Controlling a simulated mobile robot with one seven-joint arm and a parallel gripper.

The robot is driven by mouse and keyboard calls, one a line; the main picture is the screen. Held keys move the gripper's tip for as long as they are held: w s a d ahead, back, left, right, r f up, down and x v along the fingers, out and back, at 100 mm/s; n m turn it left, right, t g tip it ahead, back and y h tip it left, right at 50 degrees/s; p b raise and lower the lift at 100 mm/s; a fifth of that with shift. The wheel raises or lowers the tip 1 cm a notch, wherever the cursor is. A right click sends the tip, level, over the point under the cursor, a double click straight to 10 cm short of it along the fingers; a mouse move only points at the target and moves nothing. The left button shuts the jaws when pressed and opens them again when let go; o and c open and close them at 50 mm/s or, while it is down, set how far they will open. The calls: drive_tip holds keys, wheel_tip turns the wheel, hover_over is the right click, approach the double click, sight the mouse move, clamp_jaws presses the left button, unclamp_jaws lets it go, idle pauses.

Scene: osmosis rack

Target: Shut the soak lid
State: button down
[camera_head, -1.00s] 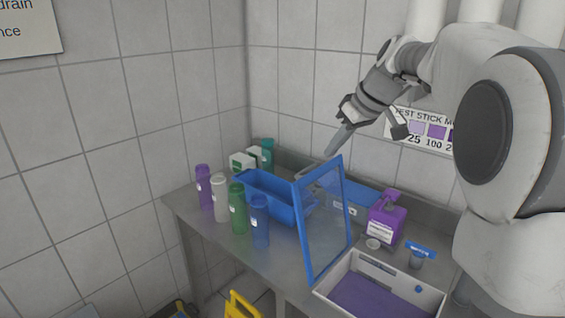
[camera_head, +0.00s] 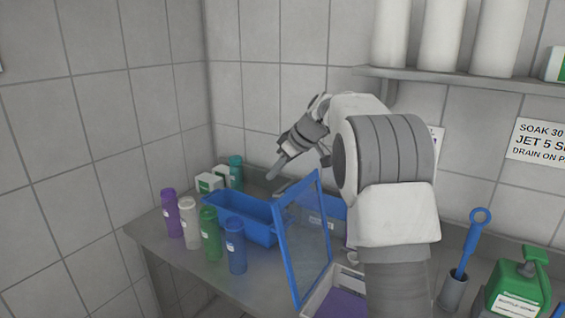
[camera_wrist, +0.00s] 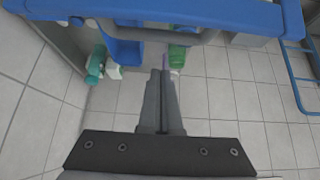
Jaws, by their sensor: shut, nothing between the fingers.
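The soak lid is a clear panel in a blue frame (camera_head: 285,250). It stands steeply tilted at the near right end of the blue soak tub (camera_head: 238,222), and the tub's top is open. My gripper (camera_head: 271,176) is shut and empty, pointing down-left above the far side of the tub, left of the lid's top edge and apart from it. In the wrist view my gripper's fingers (camera_wrist: 162,75) are together. A blue edge (camera_wrist: 160,12) crosses the top there; I cannot tell if it is tub or lid.
Purple (camera_head: 172,213), white (camera_head: 189,222), green (camera_head: 210,233) and blue (camera_head: 236,245) bottles stand along the tub's near left side. A teal bottle (camera_head: 236,171) and white-green boxes (camera_head: 209,183) are behind. A low white tray (camera_head: 318,297) lies right of the lid. Walls close the back.

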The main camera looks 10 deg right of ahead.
sight(281, 188)
drive_tip(key=f, duration=0.1)
drive_tip(key=s+d+f, duration=0.1)
drive_tip(key=shift+s+d+f+p, duration=0.15)
drive_tip(key=shift+f+p, duration=0.2)
idle(0.4)
